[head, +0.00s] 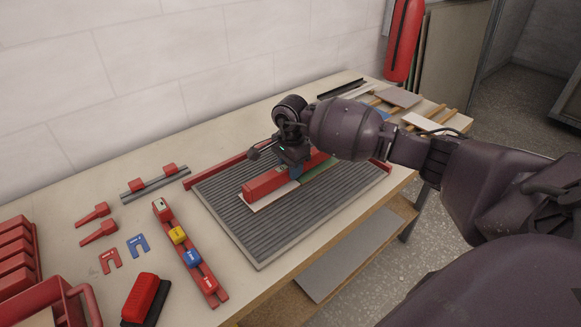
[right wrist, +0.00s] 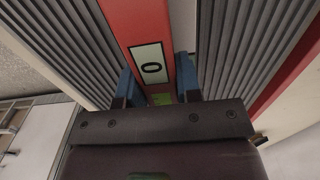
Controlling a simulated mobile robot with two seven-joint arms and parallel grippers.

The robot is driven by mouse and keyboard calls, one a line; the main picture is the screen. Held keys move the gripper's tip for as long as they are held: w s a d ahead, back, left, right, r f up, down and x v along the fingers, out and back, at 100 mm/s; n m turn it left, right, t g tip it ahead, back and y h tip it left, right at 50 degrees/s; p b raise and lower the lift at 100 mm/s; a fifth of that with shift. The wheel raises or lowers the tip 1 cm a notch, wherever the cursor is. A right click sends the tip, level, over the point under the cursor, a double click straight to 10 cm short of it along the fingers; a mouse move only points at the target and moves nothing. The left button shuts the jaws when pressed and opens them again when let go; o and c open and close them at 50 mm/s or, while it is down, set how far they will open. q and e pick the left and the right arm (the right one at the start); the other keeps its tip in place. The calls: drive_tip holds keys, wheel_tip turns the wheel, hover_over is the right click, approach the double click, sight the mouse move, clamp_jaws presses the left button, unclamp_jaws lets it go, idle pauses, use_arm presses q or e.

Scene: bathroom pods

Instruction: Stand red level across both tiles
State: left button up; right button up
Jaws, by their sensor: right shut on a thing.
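The red level (head: 264,184) lies lengthwise over a white tile (head: 272,200) and a green tile (head: 320,172) on the grey ribbed board (head: 240,225). I cannot tell whether its underside touches both tiles. My right gripper (head: 297,173) comes down from above and is shut on the middle of the level. In the right wrist view the blue fingers of this gripper (right wrist: 158,82) straddle the red level (right wrist: 122,18), next to a pale label marked 0 (right wrist: 150,66). The arm hides part of the level's far end. My left gripper is not in view.
A red rail (head: 230,167) lies along the board's back edge. Boards and wooden strips (head: 400,98) lie at the far right.

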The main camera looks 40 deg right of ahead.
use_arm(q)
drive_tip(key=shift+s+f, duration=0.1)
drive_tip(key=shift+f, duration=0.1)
use_arm(e)
drive_tip(key=shift+f, duration=0.15)
drive_tip(key=o, duration=1.5)
drive_tip(key=shift+c, duration=0.2)
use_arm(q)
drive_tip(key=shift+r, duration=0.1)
use_arm(e)
drive_tip(key=shift+r+p, duration=1)
drive_tip(key=shift+r, duration=2.05)
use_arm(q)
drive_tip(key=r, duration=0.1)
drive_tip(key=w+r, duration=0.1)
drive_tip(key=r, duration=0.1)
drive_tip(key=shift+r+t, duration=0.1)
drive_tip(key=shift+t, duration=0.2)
